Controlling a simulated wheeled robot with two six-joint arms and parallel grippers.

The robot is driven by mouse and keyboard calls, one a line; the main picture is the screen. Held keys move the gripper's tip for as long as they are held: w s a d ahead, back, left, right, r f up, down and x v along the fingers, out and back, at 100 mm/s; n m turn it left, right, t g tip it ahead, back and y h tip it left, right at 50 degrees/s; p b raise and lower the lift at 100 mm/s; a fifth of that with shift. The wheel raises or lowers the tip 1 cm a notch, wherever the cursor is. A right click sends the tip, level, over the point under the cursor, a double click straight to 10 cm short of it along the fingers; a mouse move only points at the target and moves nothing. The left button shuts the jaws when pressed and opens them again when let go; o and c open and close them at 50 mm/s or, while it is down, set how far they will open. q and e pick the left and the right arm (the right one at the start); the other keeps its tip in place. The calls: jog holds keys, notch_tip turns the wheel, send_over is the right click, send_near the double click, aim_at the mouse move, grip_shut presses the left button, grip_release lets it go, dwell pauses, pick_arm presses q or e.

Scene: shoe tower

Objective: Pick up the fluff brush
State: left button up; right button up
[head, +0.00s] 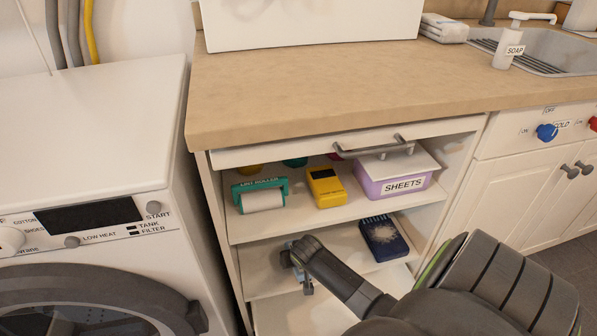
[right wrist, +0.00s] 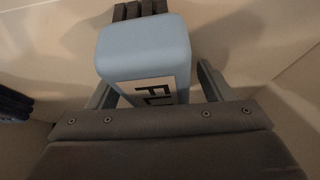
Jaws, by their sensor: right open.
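The fluff brush (right wrist: 145,45) shows large in the right wrist view as a light blue block with a white label reading "FL" and a dark grey ribbed part beyond it. My right gripper (right wrist: 158,88) is open, with one finger on each side of the brush; I cannot tell whether either touches it. In the head view my right gripper (head: 298,266) reaches into the lower shelf of the open cabinet, and the brush is mostly hidden by it. My left gripper is in neither view.
A dark blue bristled brush (head: 383,238) lies on the lower shelf to the right. The upper shelf (head: 300,222) holds a lint roller (head: 262,196), a yellow device (head: 326,187) and a purple sheets box (head: 395,180). The countertop (head: 330,85) overhangs above; a white appliance (head: 95,215) stands left.

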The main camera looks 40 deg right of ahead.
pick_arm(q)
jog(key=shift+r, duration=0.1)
pick_arm(e)
jog(key=shift+f, duration=0.1)
jog(key=c, duration=1.2)
jog(key=shift+o, duration=0.2)
